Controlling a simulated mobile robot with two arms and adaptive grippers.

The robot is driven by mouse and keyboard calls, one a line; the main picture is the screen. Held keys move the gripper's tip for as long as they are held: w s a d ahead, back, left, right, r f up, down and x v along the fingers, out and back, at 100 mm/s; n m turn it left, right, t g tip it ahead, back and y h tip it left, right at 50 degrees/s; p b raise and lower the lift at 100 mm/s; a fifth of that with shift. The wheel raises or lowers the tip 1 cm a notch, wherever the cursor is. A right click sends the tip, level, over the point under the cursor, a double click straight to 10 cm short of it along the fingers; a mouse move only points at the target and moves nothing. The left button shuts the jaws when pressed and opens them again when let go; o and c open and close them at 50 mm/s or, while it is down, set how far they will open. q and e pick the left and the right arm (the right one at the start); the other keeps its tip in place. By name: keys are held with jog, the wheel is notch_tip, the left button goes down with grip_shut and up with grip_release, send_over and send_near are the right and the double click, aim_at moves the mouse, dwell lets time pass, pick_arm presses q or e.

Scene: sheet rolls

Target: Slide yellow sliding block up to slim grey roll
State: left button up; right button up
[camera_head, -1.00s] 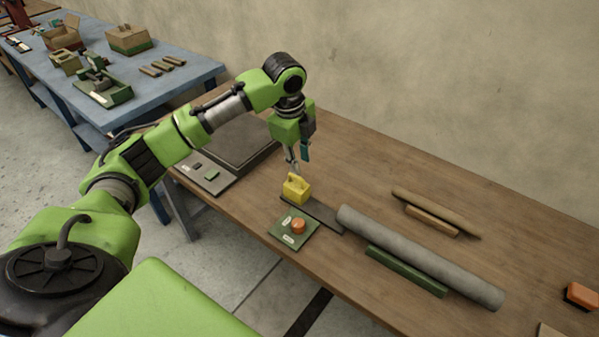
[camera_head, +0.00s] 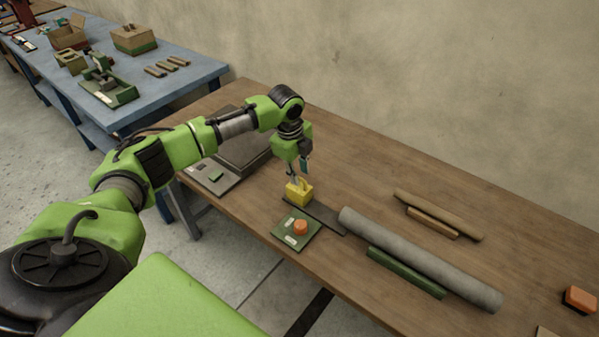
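The yellow sliding block (camera_head: 299,194) sits at the far-left end of a dark flat rail (camera_head: 322,217) on the wooden table. A stretch of bare rail separates block and roll. My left gripper (camera_head: 298,177) points down right at the top of the block, its fingertips at the block's handle. The fingers are small and partly hidden, so I cannot tell whether they grip it. My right gripper is not in view.
A green plate with an orange button (camera_head: 300,227) lies just in front of the rail. A green bar (camera_head: 405,272) lies along the roll's front. An orange block (camera_head: 580,298) is at the right. A grey scale-like device (camera_head: 240,145) stands at the left.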

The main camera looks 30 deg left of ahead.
pick_arm(q)
jog(key=shift+w+f, duration=0.1)
jog(key=shift+f, duration=0.55)
grip_shut()
jog(key=shift+d+r+p, duration=0.15)
jog(key=shift+d+p, duration=0.25)
jog(key=shift+d, duration=0.05)
jog(key=d+p, duration=0.5)
jog(key=d, duration=0.6)
jog(key=shift+s+d, duration=0.15)
jog(key=shift+s, duration=0.3)
